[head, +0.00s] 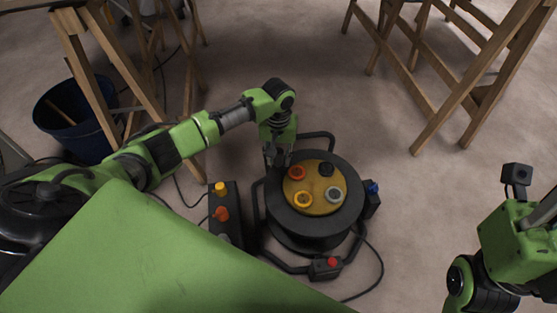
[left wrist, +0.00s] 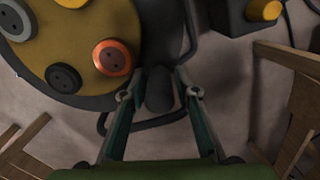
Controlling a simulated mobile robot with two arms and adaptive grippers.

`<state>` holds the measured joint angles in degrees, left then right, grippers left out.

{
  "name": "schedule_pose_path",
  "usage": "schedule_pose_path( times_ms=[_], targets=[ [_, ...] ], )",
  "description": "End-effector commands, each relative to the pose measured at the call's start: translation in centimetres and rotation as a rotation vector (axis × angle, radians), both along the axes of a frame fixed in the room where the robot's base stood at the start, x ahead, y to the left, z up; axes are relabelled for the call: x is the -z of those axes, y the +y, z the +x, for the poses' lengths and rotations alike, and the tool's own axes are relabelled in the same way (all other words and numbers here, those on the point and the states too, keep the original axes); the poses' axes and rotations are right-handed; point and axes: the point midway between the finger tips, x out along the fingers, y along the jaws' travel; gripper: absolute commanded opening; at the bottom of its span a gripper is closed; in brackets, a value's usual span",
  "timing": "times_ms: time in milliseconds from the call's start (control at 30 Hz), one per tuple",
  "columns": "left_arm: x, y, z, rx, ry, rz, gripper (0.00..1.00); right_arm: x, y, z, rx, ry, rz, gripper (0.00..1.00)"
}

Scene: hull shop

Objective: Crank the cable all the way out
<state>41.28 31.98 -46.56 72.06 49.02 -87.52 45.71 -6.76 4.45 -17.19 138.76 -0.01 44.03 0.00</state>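A black cable reel (head: 300,228) stands on the floor in a tubular frame, with a yellow hub plate (head: 322,205) bearing several round sockets. A dark upright knob (left wrist: 160,93), apparently the crank grip, shows at the reel's rim in the left wrist view. My left gripper (head: 276,158) points down at the reel's upper left edge. Its two fingers (left wrist: 160,80) stand apart on either side of the knob, with no clear sign of squeezing it. A thin dark cable (head: 380,266) lies on the floor right of the reel. My right arm is at the lower right; its fingertips do not show.
A dark box (head: 229,238) with yellow and orange knobs stands just left of the reel. Wooden trestles (head: 440,112) stand at the back left and right. A blue bucket (head: 72,138) is at the left. The floor right of the reel is mostly clear.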

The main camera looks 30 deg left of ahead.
Motion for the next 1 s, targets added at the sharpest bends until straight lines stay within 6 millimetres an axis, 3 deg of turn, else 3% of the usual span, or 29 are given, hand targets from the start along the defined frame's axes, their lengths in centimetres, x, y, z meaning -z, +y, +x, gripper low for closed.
schedule_pose_path(
  times_ms=[267, 400, 900, 1000],
  targets=[
    [0.12, 0.00, -0.01, 0.000, 0.000, 0.000, 0.29, -0.09, 0.01, -0.01, 0.000, -0.002, 0.000, 0.40],
    [0.12, 0.00, -0.01, 0.000, 0.000, 0.000, 0.00, -0.08, 0.01, 0.00, 0.000, -0.002, 0.000, 0.40],
    [-0.09, 0.00, -0.27, -0.013, 0.002, 0.000, 0.00, -0.53, -0.08, -0.09, -0.001, 0.007, 0.004, 0.40],
    [-0.16, 0.03, -0.41, -0.023, 0.003, 0.000, 0.00, 0.18, -0.15, -0.03, -0.002, 0.039, 0.004, 0.40]
  ],
)
